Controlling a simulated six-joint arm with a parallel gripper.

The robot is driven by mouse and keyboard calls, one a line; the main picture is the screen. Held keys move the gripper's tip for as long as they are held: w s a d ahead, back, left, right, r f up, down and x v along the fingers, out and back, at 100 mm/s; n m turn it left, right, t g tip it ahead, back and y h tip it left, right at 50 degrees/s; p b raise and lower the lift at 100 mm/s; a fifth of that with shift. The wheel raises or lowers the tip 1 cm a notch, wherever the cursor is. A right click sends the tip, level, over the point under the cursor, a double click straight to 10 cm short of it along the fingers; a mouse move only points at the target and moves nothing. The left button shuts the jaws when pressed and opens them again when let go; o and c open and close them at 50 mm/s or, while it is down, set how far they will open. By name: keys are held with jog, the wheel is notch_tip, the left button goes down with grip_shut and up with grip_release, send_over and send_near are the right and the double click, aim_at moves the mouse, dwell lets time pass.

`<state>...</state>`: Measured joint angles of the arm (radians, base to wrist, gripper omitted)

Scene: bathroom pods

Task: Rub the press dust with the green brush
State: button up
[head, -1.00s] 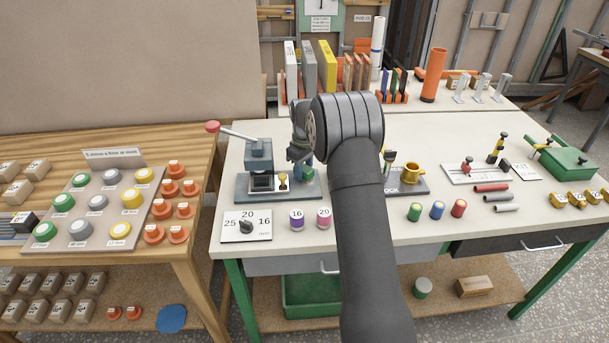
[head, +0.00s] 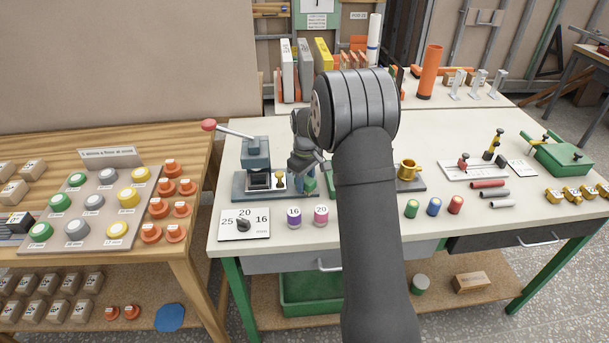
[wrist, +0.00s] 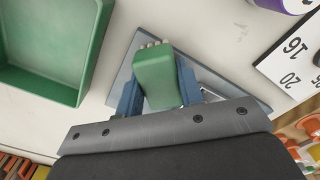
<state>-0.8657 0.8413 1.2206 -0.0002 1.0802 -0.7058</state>
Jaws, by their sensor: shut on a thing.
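The press (head: 256,153), blue-grey with a red-knobbed lever, stands on its base plate (head: 242,190) at the left of the white table. My gripper (head: 307,172) is just right of the press, over the right end of the plate. It is shut on the green brush (head: 310,185). In the wrist view the brush (wrist: 156,78) sits between the two blue fingers, with pale bristles at its far end, over the base plate (wrist: 122,76). Whether the bristles touch the plate is unclear. I cannot make out the dust.
A brass piece (head: 280,179) stands on the plate close left of my gripper. A dial card (head: 231,229) and purple (head: 294,217) and pink (head: 321,215) spools lie in front. A green tray (wrist: 85,75) shows in the wrist view. My arm hides the table's middle.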

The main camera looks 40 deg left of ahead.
jog(key=shift+s+d+r, duration=0.1)
jog(key=shift+s+d, duration=0.1)
jog(key=shift+r, duration=4.05)
jog(key=shift+w, duration=0.1)
jog(key=w+d+f+m, duration=0.1)
jog(key=w+d+m, duration=0.35)
jog(key=d, duration=0.85)
jog(key=w+d+f+m, duration=0.1)
jog(key=w+d+m, duration=0.4)
jog(key=d, duration=0.8)
jog(key=w+d+f+m, duration=0.1)
jog(key=w+d+m, duration=0.35)
jog(key=d, duration=0.95)
jog(key=d+f+m, duration=0.1)
jog(key=d+f, duration=0.3)
jog(key=d, duration=0.3)
jog(key=s+f+m, duration=0.3)
jog(key=s+f, duration=0.3)
jog(key=f, duration=0.5)
jog(key=shift+d+f, duration=0.15)
jog(key=shift+d, duration=0.2)
